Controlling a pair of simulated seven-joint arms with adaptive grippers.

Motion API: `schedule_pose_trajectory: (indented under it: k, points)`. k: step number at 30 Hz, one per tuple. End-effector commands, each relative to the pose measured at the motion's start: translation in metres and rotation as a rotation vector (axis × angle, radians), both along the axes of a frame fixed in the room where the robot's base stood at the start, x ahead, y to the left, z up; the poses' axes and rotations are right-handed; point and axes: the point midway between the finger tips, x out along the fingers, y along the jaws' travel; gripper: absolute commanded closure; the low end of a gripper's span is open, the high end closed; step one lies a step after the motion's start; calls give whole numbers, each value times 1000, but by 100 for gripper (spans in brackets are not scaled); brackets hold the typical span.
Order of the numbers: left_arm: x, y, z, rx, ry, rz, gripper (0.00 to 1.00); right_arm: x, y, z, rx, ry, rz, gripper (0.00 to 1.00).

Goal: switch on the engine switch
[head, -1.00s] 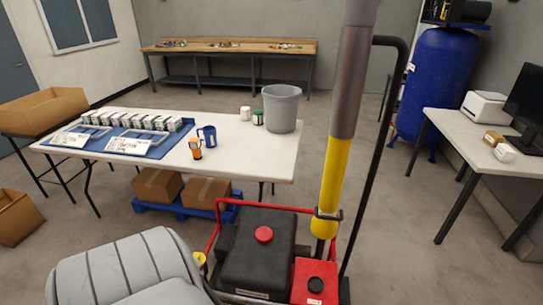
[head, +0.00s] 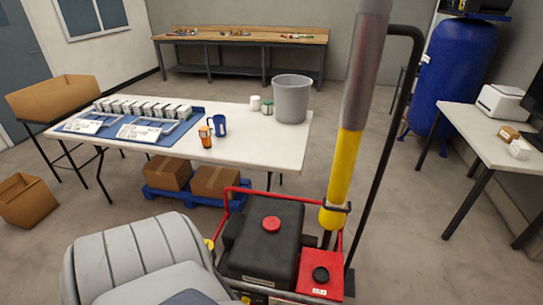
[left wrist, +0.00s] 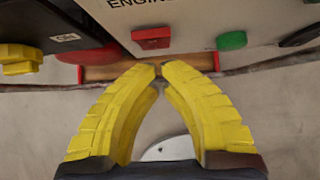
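In the left wrist view a pale panel with cut-off lettering reading "ENGIN" (left wrist: 135,4) is at the top. On its lower edge are a red block-shaped control (left wrist: 151,38) and a green one (left wrist: 232,41) to its right. I cannot tell which setting either is in. My left gripper (left wrist: 160,70) has yellow ribbed fingers with their tips together, nothing visible between them. The tips appear just below the red control, apart from it in the picture. In the head view, the panel and both grippers are not visible.
The machine has a black tank (head: 262,248), a red box (head: 318,278), a yellow-grey upright tube (head: 347,165) and a grey seat (head: 135,255). Behind is a white table (head: 250,150) with a grey bucket (head: 291,98).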

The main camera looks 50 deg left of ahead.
Motion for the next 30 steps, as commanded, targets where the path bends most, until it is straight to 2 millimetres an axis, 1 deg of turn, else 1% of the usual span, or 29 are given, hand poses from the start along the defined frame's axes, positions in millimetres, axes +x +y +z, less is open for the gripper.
schedule_pose_trajectory:
  k: [1, 4, 12, 17, 24, 30]
  points:
    - [-8, -7, -2, -2, 3, -1, 100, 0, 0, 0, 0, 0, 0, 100]
    - [-21, -18, -1, -1, 3, -3, 100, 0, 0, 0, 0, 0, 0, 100]
    - [-47, -40, 27, -3, 2, -3, 100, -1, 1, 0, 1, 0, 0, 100]
    - [-62, -51, 42, -3, 3, -1, 100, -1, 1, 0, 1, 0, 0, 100]
    - [-74, -62, 56, -1, 3, -3, 100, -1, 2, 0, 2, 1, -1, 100]
    - [-77, -64, 59, -1, 3, -2, 100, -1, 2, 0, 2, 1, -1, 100]
